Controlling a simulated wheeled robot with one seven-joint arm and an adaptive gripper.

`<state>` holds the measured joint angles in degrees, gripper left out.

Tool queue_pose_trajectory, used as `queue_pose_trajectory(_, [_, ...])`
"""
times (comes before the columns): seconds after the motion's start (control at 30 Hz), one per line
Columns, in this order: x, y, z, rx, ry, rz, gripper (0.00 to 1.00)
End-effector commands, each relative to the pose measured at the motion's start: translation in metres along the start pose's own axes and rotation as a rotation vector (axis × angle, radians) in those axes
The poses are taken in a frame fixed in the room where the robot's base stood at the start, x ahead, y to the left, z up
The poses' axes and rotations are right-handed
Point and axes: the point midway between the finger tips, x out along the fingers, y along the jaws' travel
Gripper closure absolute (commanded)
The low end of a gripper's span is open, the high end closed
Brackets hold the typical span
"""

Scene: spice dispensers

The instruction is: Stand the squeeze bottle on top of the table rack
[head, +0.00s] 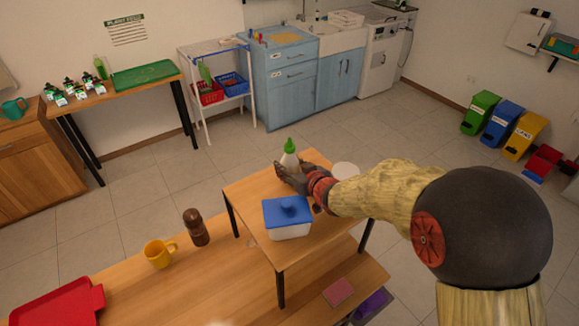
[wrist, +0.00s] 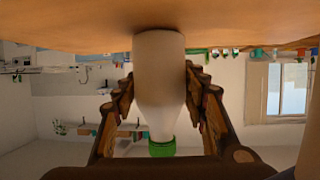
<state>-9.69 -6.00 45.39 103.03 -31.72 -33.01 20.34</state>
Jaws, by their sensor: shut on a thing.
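The squeeze bottle (head: 290,158) is white with a green cap and is upright at the far side of the table rack. The table rack (head: 245,190) is a raised wooden top on dark legs. My gripper (head: 283,172) is shut around the bottle's body, which hides its base in the head view. In the wrist view, which is upside down, the bottle (wrist: 160,75) sits between both fingers (wrist: 160,110). Its base meets the wooden surface (wrist: 70,35) at the top of the picture; I cannot tell whether it touches or hovers just above.
A white box with a blue lid (head: 288,216) stands on the rack's front part, and a white round thing (head: 345,170) is right of my gripper. A brown shaker (head: 196,228), yellow mug (head: 158,254) and red tray (head: 60,304) are on the lower table. The rack's left part is clear.

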Motion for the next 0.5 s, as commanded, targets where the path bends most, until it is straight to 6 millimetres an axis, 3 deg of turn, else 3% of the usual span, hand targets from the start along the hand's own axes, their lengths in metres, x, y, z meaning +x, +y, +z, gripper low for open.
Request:
queue_pose_trajectory(0.07, [0.0013, 0.0000, 0.0029, 0.000, 0.001, 0.000, 0.90])
queue_pose_trajectory(0.1, [0.0011, 0.0000, 0.0034, 0.000, -0.001, 0.000, 0.55])
queue_pose_trajectory(0.4, [0.0008, -0.0001, 0.0028, 0.000, -0.001, 0.000, 0.39])
queue_pose_trajectory(0.5, [0.0008, -0.0001, 0.0028, 0.000, -0.001, 0.000, 0.39])
